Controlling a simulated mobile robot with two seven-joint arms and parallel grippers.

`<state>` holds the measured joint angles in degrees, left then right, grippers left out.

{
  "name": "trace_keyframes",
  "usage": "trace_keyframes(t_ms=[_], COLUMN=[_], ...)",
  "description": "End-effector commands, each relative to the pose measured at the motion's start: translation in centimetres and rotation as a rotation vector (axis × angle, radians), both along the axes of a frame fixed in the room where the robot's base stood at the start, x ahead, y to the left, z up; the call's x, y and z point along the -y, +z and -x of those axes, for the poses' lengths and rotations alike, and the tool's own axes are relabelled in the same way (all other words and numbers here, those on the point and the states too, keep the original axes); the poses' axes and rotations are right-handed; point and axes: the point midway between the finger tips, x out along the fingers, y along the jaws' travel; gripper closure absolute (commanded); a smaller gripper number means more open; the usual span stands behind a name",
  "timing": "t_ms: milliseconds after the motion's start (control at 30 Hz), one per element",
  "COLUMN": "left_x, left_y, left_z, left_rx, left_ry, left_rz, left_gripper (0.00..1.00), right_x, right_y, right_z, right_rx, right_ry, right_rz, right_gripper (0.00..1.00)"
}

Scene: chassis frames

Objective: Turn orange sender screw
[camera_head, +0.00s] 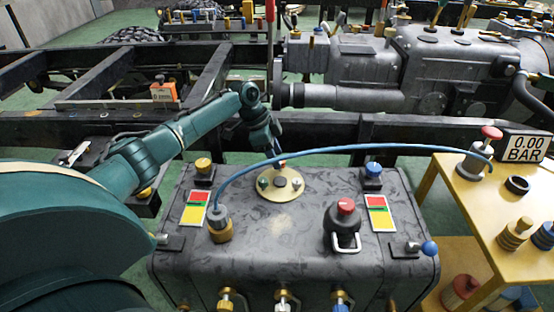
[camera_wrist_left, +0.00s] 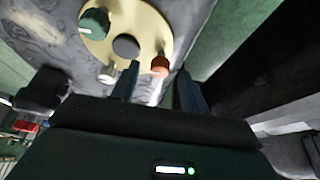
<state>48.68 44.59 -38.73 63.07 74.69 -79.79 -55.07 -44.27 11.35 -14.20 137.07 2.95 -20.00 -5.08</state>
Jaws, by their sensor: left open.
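The orange sender screw (camera_wrist_left: 160,65) stands near the rim of a round cream plate (camera_wrist_left: 152,22) on top of the grey tank. In the head view the cream plate (camera_head: 283,195) sits near the tank's back edge, and a small orange spot, likely the screw, shows by my fingertips. My left gripper (camera_wrist_left: 159,72) is open, its two fingers on either side of the orange screw in the picture; whether they touch it I cannot tell. In the head view the left gripper (camera_head: 279,152) reaches down over the plate's back edge. My right gripper is not in view.
The plate also carries a green knob (camera_wrist_left: 94,23), a pale screw (camera_wrist_left: 108,74) and a dark centre cap (camera_wrist_left: 126,46). A blue hose (camera_head: 350,149) arches over the tank (camera_head: 290,250). A red-topped valve (camera_head: 344,220) stands to the right. A yellow table (camera_head: 455,200) is at the right.

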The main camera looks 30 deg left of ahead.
Motion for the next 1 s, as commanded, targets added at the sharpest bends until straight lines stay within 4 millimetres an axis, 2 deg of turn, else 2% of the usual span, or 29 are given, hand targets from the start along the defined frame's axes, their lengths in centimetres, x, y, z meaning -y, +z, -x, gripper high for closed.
trace_keyframes(t_ms=[133, 467, 1000], left_x=[0.41, 0.48, 0.49], left_y=[-1.1, -1.28, -1.26], left_z=[-0.25, -0.3, -0.29], left_rx=[0.0, 0.001, 0.0], left_ry=[-0.001, -0.001, -0.001], left_rz=[0.0, -0.001, 0.0], left_gripper=[0.55, 0.56, 1.0], right_x=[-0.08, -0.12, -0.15], right_y=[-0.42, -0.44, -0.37], right_z=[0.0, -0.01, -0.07], right_rx=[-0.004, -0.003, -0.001], right_ry=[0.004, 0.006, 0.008], right_rz=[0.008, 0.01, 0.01], right_gripper=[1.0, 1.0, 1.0])
